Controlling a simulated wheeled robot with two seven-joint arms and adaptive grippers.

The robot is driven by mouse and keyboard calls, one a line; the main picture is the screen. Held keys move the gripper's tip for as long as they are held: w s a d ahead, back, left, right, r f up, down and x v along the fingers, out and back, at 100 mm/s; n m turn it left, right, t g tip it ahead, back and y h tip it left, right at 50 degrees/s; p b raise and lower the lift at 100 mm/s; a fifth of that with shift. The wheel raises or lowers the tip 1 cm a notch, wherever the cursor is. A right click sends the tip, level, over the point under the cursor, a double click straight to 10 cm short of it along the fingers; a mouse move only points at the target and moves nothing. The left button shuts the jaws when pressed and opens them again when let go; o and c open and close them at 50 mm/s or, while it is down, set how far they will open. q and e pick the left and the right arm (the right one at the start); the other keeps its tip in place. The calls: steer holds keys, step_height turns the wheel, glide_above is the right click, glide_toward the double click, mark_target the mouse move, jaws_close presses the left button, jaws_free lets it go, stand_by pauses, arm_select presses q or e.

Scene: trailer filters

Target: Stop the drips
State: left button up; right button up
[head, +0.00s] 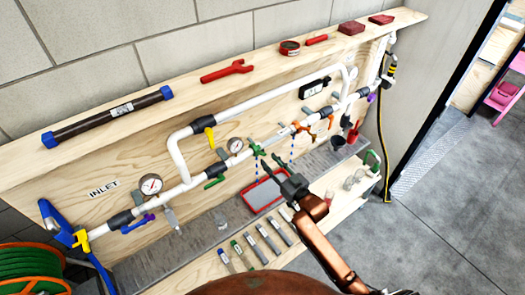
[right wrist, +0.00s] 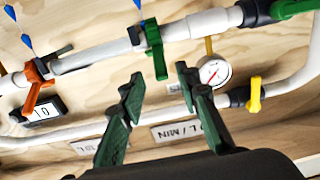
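A white pipe run (head: 200,178) is fixed along the wooden board. A green clamp handle (head: 256,149) sits on the lower pipe, and blue drops (head: 257,170) fall below it. More blue drops (head: 292,150) fall near an orange handle (head: 300,128). A red-rimmed tray (head: 250,206) lies beneath. My right gripper (head: 272,162) is open and empty, close in front of the green handle. In the right wrist view its fingers (right wrist: 160,95) are apart and the green handle (right wrist: 157,55) is just beyond the tips, not between them. My left gripper is not in view.
A pressure gauge (right wrist: 215,72) and a yellow valve handle (right wrist: 255,95) are near the right fingers. Several tools (head: 270,240) lie on the lower bench. A red wrench (head: 228,71) and a dark filter tube (head: 108,117) lie on the top shelf. Concrete floor is clear at right.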

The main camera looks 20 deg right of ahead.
mark_target(264, 156)
steer(key=x, duration=0.5)
steer(key=shift+w+a+p, duration=0.2)
steer(key=shift+w+p, duration=0.15)
steer(key=shift+c, duration=0.2)
jaws_close()
